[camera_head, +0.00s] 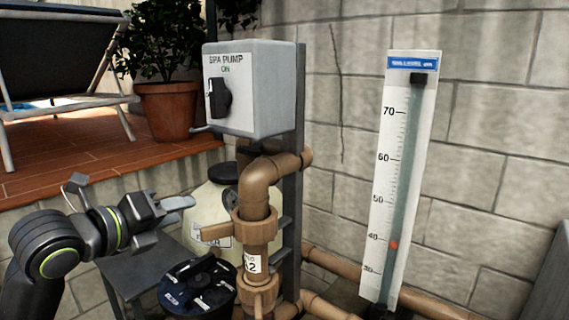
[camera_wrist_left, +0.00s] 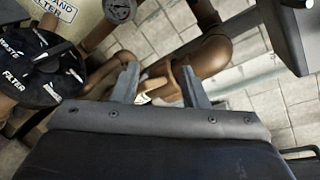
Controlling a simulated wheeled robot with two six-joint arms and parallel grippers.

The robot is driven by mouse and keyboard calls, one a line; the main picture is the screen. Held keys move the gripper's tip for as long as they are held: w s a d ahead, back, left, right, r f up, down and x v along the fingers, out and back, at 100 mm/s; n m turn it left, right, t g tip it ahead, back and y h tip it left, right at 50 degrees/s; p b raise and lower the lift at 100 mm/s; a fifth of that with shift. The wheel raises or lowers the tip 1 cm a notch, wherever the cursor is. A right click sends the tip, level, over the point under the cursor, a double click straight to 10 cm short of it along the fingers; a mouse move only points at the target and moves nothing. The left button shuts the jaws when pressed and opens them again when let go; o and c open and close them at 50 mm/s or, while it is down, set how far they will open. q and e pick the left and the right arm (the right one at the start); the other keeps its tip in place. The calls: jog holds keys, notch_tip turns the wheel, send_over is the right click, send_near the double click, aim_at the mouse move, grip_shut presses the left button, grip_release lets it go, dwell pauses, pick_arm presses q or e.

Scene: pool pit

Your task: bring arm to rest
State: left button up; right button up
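My left gripper (camera_head: 168,220) reaches in from the left, in front of the pale filter tank and to the left of the brown pipe. In the left wrist view its two fingers (camera_wrist_left: 160,88) stand apart, with nothing held between them. Brown pipework (camera_wrist_left: 205,55) shows beyond the fingers in the wrist view. I cannot tell the exact distance from fingers to handle. My right gripper is in neither view.
A grey spa pump box (camera_head: 270,90) with a black switch, labelled ON, hangs above the pipe. A black multiport valve (camera_head: 200,290) sits below the gripper. A potted plant (camera_head: 168,108) stands behind.

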pick_arm(q)
jog(key=s+a+f+n+g+y, duration=0.1)
jog(key=s+a+f+n+y, duration=0.15)
jog(key=f+n, duration=0.5)
jog(key=s+a+f+n+g+y, duration=0.1)
jog(key=s+f+n, duration=0.25)
jog(key=f, duration=0.65)
jog(key=s+a+f+n+g+y, duration=0.1)
jog(key=s+a+f+n+y, duration=0.15)
jog(key=f+n, duration=0.5)
jog(key=s+a+f+n+g+y, duration=0.25)
jog(key=s+f+n, duration=0.5)
jog(key=s, duration=0.45)
jog(key=s+a+f+n+g+y, duration=0.15)
jog(key=s+f+n+g, duration=0.25)
jog(key=s+f+n, duration=0.6)
notch_tip(320, 180, down, 23)
jog(key=s+a+m+g+h, duration=0.1)
jog(key=s+a+m+g, duration=0.1)
jog(key=m, duration=0.1)
jog(key=s+d+f, duration=0.1)
jog(key=s+f, duration=1.3)
jog(key=f, duration=0.2)
jog(key=shift+s+d+f+g+h, duration=0.25)
jog(key=shift+f+g+h, duration=0.05)
jog(key=shift+g+h, duration=0.1)
